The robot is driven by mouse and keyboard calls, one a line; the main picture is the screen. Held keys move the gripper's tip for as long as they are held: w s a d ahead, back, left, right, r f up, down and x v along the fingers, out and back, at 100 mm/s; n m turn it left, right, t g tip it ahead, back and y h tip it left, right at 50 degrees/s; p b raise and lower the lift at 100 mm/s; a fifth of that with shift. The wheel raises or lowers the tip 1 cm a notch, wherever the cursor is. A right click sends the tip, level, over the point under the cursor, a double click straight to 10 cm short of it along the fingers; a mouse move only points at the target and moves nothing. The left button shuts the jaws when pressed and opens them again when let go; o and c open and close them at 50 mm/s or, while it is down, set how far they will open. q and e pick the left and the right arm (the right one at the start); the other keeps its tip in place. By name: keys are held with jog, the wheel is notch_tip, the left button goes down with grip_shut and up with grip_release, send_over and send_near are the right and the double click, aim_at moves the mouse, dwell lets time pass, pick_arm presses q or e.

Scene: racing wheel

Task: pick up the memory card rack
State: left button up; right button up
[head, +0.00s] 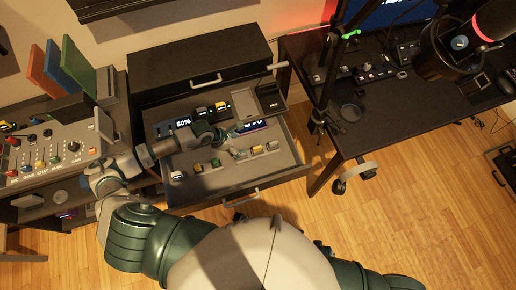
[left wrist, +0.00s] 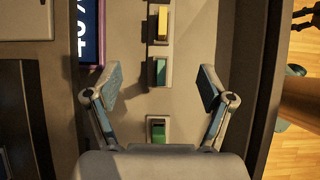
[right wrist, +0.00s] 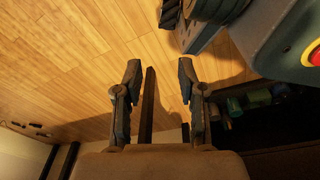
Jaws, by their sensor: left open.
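The memory card rack (head: 215,163) appears as a low row of small coloured cards in grey holders inside the open drawer. In the left wrist view the rack (left wrist: 160,72) runs up the middle, with yellow and green cards. My left gripper (head: 236,141) is over the drawer, beside the row in the head view. In its wrist view the left gripper (left wrist: 157,85) is open and empty, its fingers on either side of the row. Contact cannot be told. My right gripper (right wrist: 159,76) is open and empty above the wooden floor. It is not seen in the head view.
The drawer's front (head: 230,199) and side walls surround the row. A purple-edged screen (left wrist: 88,32) lies beside it. A grey tray and dark box sit at the drawer's back right. A desk (head: 385,125) stands right, a control console (head: 45,160) left.

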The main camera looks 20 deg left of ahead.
aim_at(259, 152)
pick_arm(q)
jog(key=x, duration=0.2)
jog(key=shift+f, duration=0.25)
jog(key=shift+x, duration=1)
jog(key=x, duration=0.3)
jog(key=d+b+x, duration=0.1)
jog(key=shift+w+r, duration=0.15)
jog(key=shift+d, duration=0.25)
jog(key=x, duration=0.4)
jog(key=shift+w+a+f+b, duration=0.1)
jog(key=shift+a+f+b, duration=0.15)
jog(key=shift+f+b, duration=0.2)
jog(key=shift+w+a+f, duration=0.1)
jog(key=shift+f, duration=0.1)
pick_arm(e)
jog(key=w+r, duration=0.1)
jog(key=w+a+r, duration=0.1)
jog(key=w+r, duration=0.1)
jog(key=r, duration=0.1)
jog(key=shift+w+a+r, duration=0.1)
jog(key=shift+a, duration=0.25)
